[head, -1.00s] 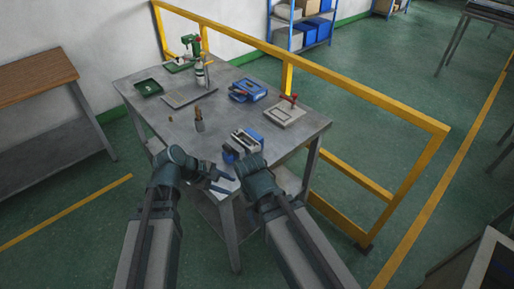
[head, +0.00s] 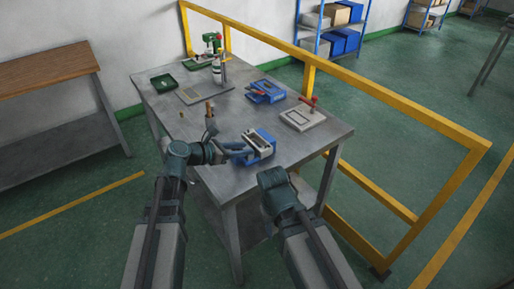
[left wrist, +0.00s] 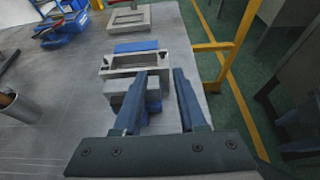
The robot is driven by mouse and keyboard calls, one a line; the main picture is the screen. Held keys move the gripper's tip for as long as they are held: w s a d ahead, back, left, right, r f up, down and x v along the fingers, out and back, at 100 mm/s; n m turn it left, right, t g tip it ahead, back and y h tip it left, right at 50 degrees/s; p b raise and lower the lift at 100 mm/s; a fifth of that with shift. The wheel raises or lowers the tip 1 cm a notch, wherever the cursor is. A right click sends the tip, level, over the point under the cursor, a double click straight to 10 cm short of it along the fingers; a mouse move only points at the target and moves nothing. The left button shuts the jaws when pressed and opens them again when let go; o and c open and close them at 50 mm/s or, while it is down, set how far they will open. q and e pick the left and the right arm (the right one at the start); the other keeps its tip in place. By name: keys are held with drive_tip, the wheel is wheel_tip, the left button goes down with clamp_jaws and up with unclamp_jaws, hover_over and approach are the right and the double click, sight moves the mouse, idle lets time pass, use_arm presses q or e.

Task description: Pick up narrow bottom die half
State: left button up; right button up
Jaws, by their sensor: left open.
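A grey metal die block with a rectangular cavity (left wrist: 135,62) sits by a blue holder near the table's front edge; it also shows in the head view (head: 257,142). A smaller grey block (left wrist: 121,89) lies just in front of it. I cannot tell for sure which piece is the narrow bottom half. My left gripper (left wrist: 166,74) is open and empty, its fingers pointing toward the die block. In the wrist view its left finger overlaps the blocks' right end; contact is unclear. My right arm's end is at the table's front edge, its fingers hidden.
A light grey frame with a red-handled clamp (head: 302,116) is at the right. A blue tool tray (head: 266,92), a green tray (head: 163,83) and a green device (head: 212,43) stand farther back. A yellow rail (head: 345,79) runs behind.

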sight(262, 149)
use_arm(q)
drive_tip(key=shift+b+x, duration=0.3)
drive_tip(key=shift+x, duration=1.15)
drive_tip(key=shift+d, duration=0.1)
drive_tip(key=x, duration=0.1)
drive_tip(key=b+x, duration=0.1)
drive_tip(key=x, duration=0.3)
drive_tip(key=shift+d+r, duration=0.25)
drive_tip(key=shift+c, duration=0.3)
clamp_jaws()
